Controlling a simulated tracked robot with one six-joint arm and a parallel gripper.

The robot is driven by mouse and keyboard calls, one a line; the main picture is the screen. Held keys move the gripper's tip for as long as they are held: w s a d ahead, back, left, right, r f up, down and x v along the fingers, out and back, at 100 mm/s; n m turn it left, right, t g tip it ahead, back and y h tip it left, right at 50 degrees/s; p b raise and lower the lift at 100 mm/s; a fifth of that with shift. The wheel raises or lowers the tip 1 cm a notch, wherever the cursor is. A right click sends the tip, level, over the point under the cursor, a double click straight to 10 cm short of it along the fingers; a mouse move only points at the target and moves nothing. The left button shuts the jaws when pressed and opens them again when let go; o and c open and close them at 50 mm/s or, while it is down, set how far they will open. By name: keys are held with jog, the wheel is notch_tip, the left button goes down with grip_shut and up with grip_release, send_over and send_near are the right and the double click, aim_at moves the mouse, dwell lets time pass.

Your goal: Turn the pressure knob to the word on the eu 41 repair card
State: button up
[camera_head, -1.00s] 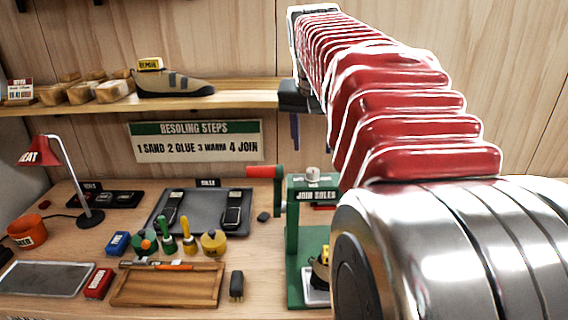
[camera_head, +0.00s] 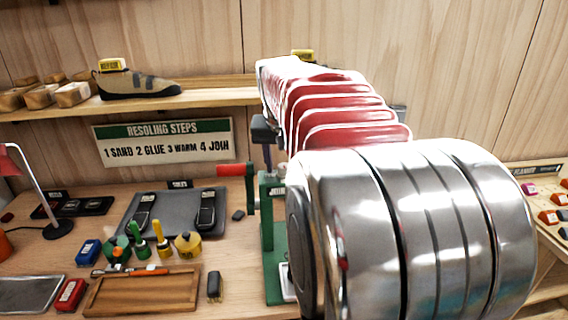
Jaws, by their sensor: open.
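The green press (camera_head: 267,225) stands at the middle of the bench, with a red-ended lever (camera_head: 231,170) at its left. Its label is mostly covered by my arm. No pressure knob shows now; the press's top right is behind my arm. My gripper (camera_head: 267,154) hangs at the far end of my arm, above and behind the press top, with dark purple fingers pointing down. It is apart from the press lever, and nothing shows between the fingers. No card readable as the EU 41 repair card is in view.
A wall sign (camera_head: 163,142) reads "Resoling steps". A shoe with a yellow tag (camera_head: 138,84) sits on the shelf (camera_head: 190,94). A grey tray (camera_head: 175,212), several tools and a wooden tray (camera_head: 140,298) crowd the bench. Coloured pieces (camera_head: 548,217) lie at the right.

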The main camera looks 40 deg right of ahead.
jog(key=shift+c, duration=0.3)
jog(key=c, duration=0.9)
jog(key=shift+s+d, duration=0.1)
jog(key=shift+c, duration=0.3)
